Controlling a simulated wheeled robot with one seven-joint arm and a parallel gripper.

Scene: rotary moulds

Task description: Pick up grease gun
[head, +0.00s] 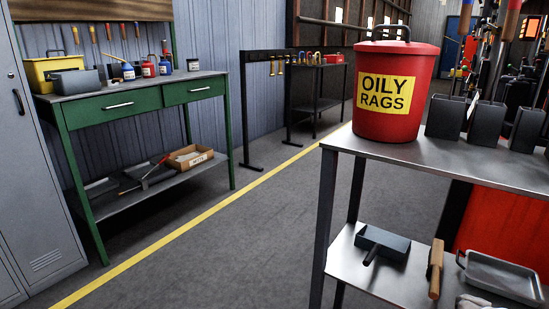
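A long, thin dark tool with a red part (147,177) lies on the lower shelf (190,177) of the green workbench at the left. It may be the grease gun, but it is too small to tell for sure. It lies to the left of an open cardboard box with a label (190,156). My gripper is not in view.
The green workbench (120,106) carries a yellow toolbox (45,68) and several bottles. A grey locker (25,170) stands at its left. A metal table (450,160) at the right holds a red oily rags bin (385,115). Grey floor (250,230) between them is clear.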

